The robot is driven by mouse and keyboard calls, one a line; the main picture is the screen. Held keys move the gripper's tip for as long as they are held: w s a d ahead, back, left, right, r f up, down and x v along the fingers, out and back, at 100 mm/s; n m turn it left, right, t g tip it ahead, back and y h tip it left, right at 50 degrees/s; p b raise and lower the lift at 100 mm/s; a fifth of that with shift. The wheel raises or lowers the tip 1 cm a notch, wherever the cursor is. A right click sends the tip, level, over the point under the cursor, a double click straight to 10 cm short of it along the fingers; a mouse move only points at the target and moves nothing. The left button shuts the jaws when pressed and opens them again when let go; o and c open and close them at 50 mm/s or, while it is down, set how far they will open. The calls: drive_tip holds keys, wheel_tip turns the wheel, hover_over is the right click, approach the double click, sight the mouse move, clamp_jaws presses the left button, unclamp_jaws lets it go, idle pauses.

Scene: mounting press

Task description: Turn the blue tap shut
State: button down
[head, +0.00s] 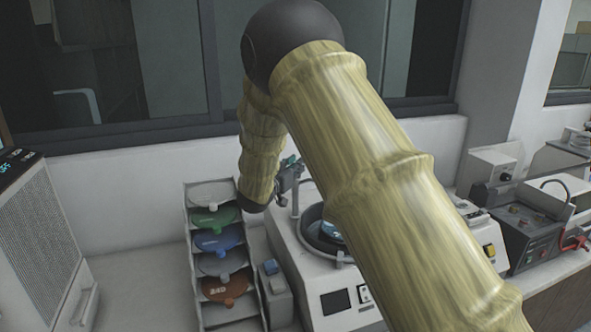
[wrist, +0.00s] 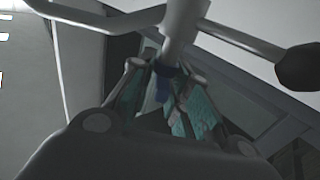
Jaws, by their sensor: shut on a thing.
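My gripper (head: 287,178) is partly hidden behind my own arm in the head view, beside an upright metal post (head: 297,195) on the white press machine (head: 298,255). In the wrist view its teal-padded fingers (wrist: 170,100) are closed around the small blue tap (wrist: 162,88), under a pale vertical stem (wrist: 183,30). Only part of the tap shows between the fingers, so its turn angle cannot be told. In the head view the tap is not clearly visible.
A rack (head: 190,255) of several coloured discs stands left of the machine. A small grey box with a blue top (head: 272,267) sits between them. A metal bar with a dark knob (wrist: 298,68) crosses above the fingers. Dark equipment (head: 530,232) stands at right.

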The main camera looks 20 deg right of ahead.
drive_tip(key=m+g+h, duration=0.1)
drive_tip(key=g, duration=0.1)
drive_tip(key=m+g+h+b, duration=0.1)
drive_tip(key=m+g, duration=0.1)
drive_tip(key=m+g+h, duration=0.2)
drive_tip(key=g, duration=0.1)
drive_tip(key=shift+f+b, duration=0.25)
drive_tip(key=shift+b, duration=0.1)
drive_tip(key=shift+r+m+g+h+b, duration=0.1)
drive_tip(key=shift+m+g+h+b, duration=0.6)
drive_tip(key=shift+m+g, duration=1.35)
drive_tip(key=shift+d+r+g, duration=0.1)
drive_tip(key=shift+g, duration=0.55)
drive_tip(key=c, duration=1.5)
unclamp_jaws()
drive_tip(key=shift+d, duration=0.1)
drive_tip(key=shift+c, duration=0.2)
drive_tip(key=a, duration=1.2)
